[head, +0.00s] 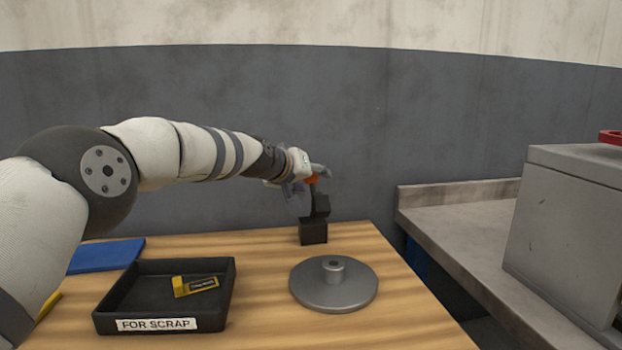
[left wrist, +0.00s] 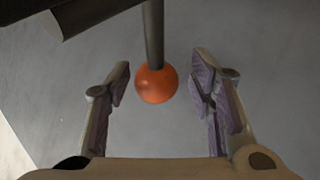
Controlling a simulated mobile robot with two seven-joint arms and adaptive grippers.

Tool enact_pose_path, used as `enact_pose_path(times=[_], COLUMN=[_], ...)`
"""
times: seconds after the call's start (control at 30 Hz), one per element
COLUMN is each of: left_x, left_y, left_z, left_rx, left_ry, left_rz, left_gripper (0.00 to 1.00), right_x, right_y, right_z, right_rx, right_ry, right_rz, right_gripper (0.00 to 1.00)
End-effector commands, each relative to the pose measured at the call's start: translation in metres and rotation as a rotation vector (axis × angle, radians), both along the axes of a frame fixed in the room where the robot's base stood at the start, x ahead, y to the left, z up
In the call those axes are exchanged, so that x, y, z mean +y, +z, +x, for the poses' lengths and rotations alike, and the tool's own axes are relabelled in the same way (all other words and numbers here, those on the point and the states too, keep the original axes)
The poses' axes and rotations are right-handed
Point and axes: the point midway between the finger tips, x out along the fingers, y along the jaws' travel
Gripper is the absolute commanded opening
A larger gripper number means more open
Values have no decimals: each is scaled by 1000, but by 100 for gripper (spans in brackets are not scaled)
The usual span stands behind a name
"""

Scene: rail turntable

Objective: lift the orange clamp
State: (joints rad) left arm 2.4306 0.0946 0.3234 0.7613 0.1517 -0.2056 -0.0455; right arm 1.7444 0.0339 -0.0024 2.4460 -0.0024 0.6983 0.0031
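The orange clamp shows as an orange ball knob (head: 313,178) on a dark rod that rises from a black block (head: 313,232) at the table's far edge. My left gripper (head: 306,183) is up at the knob and partly covers it in the head view. In the left wrist view the orange knob (left wrist: 156,84) and its rod lie between the two spread fingers, with a gap on each side. The left gripper (left wrist: 163,72) is open and holds nothing. My right gripper is in neither view.
A black tray (head: 102,309) labelled FOR SCRAP holds a yellow piece (head: 195,286). A round grey metal disc (head: 330,296) with a raised hub lies right of it. A blue flat thing (head: 105,256) lies at left. A grey box (head: 565,220) stands on the right-hand bench.

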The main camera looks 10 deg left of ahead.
Motion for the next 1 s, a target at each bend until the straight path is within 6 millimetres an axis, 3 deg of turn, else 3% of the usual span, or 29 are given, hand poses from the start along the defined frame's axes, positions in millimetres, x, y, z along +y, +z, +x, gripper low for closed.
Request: enact_pose_path(times=[0.33,0.8,1.0], left_x=[1,25,28], left_y=[4,44,48], left_z=[-9,-94,-106], left_rx=[5,1,2], left_ry=[-2,-1,-1], left_rz=[-2,0,-1], left_gripper=[49,49,49], right_x=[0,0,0], right_y=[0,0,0], right_z=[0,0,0], right_rx=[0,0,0], right_ry=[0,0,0], right_rz=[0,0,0], right_gripper=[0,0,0])
